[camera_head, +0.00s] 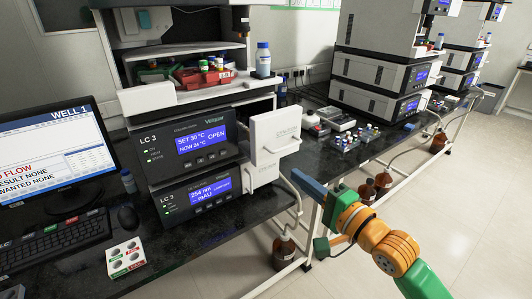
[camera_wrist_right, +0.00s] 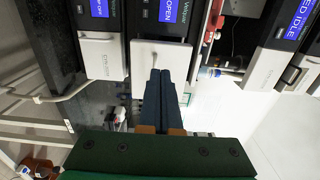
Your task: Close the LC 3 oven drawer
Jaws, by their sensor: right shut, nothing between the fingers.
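The LC 3 oven is the upper dark module of the left stack. Its display (camera_head: 202,139) reads SET 30 °C, NOW 24 °C, OPEN. Its white drawer (camera_head: 273,138) stands out from the module's front. In the right wrist view the drawer's white front (camera_wrist_right: 143,57) is just ahead of the fingers. My right gripper (camera_head: 300,180) is shut and empty, with its blue fingers below and right of the drawer front in the head view. In the right wrist view the fingertips (camera_wrist_right: 160,71) overlap the front; contact cannot be told. My left gripper is not in view.
The lower LC 3 module (camera_head: 195,195) has its own white front panel (camera_head: 264,173) beneath the drawer. A blue-capped bottle (camera_head: 263,62) and a red tray (camera_head: 205,78) sit above. A monitor (camera_head: 55,150) stands left. Vial racks (camera_head: 357,138) lie on the bench to the right.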

